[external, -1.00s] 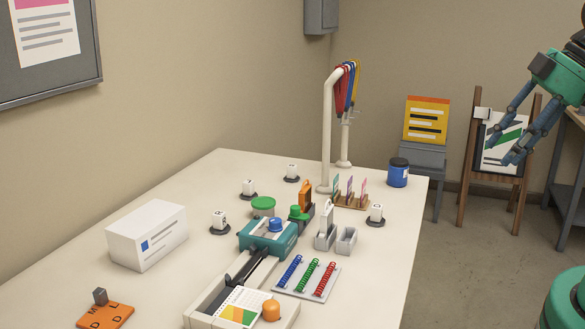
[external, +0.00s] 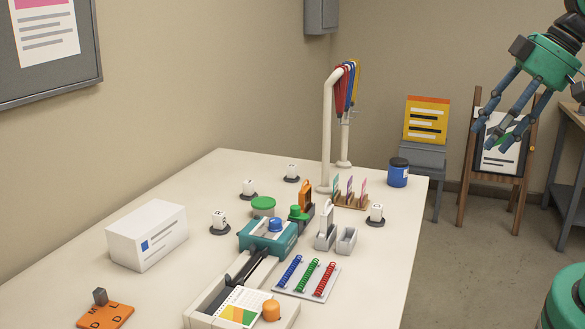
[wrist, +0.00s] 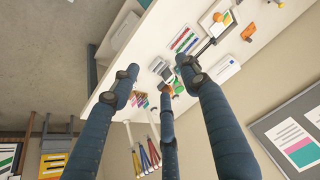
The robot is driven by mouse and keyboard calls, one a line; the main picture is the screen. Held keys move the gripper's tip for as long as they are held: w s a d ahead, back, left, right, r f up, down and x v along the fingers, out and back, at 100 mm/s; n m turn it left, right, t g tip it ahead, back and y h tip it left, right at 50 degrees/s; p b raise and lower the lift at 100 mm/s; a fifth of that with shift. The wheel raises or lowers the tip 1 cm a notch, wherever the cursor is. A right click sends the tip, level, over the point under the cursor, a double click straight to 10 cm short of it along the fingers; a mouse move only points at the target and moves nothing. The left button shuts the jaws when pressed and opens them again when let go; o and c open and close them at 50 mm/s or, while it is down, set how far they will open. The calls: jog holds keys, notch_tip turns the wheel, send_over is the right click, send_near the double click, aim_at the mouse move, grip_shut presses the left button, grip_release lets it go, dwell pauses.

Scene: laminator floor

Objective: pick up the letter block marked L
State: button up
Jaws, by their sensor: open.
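My gripper (external: 496,136) is open and empty, high beyond the table's right edge, well apart from all the blocks. In the wrist view its spread fingers (wrist: 158,76) reach toward the tabletop and hide part of it.
A tall white stand (external: 327,135) with hanging coloured straps rises at the back. A teal laminator-like device (external: 262,236), a rack of coloured coils (external: 305,279), a white box (external: 147,235) and an orange lettered board (external: 104,317) crowd the table (external: 375,270). A blue jar (external: 398,174) stands near the right edge.

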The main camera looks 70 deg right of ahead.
jog(key=w+d+r+m+p, duration=0.2)
jog(key=w+r+m+p, duration=0.15)
jog(key=w, duration=0.55)
jog(key=w+d+r+m+p, duration=0.2)
jog(key=w+m, duration=0.3)
jog(key=w, duration=0.5)
jog(key=w+d+r+m+p, duration=0.2)
jog(key=w+r+m+p, duration=0.15)
jog(key=w, duration=0.55)
jog(key=w+d+f+m+p, duration=0.3)
jog(key=w+d+m, duration=0.2)
jog(key=w, duration=0.6)
jog(key=w+d+f+m+g+p, duration=0.1)
jog(key=w+d+f+m+p, duration=0.2)
jog(key=w+d+f+m, duration=0.35)
jog(key=w+d+f+m+p, duration=0.3)
jog(key=w+d+f, duration=0.1)
jog(key=w, duration=0.5)
jog(key=w+d+f+m+p, duration=0.2)
jog(key=w+d+f+m, duration=0.1)
jog(key=f, duration=0.4)
jog(key=w+d+f+m+p, duration=0.3)
jog(key=d+f, duration=0.3)
jog(key=f, duration=0.2)
jog(key=shift+w+f+m, duration=0.15)
jog(key=shift+w+m, duration=0.25)
jog(key=shift+m, duration=0.45)
jog(key=shift+d, duration=0.1)
jog(key=shift+f, duration=0.1)
